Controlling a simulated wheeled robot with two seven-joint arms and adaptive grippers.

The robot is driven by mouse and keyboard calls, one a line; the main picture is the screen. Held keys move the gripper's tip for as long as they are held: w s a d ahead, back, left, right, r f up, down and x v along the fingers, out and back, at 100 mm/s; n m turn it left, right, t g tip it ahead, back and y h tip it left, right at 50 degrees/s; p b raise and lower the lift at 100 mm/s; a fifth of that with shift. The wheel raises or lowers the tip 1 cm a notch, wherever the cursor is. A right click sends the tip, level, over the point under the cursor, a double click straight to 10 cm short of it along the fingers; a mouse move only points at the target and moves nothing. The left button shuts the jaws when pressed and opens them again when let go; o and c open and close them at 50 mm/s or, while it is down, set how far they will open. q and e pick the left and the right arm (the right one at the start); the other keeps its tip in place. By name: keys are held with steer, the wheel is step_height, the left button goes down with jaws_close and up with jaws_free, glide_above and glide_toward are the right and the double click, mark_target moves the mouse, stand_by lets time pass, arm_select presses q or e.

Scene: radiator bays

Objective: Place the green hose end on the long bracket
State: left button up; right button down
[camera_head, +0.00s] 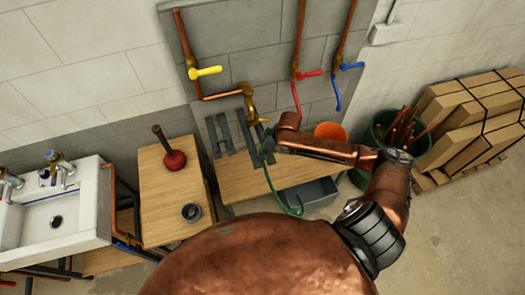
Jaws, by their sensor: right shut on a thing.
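My right gripper (265,146) reaches in from the right to the middle of the wall, below the yellow tap, and is shut on the end of the green hose (272,183). The hose hangs from the gripper in a curve down past the wooden bench. Two dark grey pronged brackets stand side by side against the wall: a left one (213,137) and a right one (243,131). The right one looks longer and is close beside the gripper, partly hidden by it. I cannot tell whether the hose end touches it. My left gripper is out of view.
Copper pipes with yellow (206,72), red (311,74) and blue (352,66) valve handles run above. An orange bucket (331,131), green bin (383,123) and boxes (470,117) stand right. A plunger (174,160) and sink (52,215) are left. The bench (235,184) has bare room.

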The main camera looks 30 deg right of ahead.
steer(key=c, duration=1.6)
jaws_free()
steer(key=v, duration=1.2)
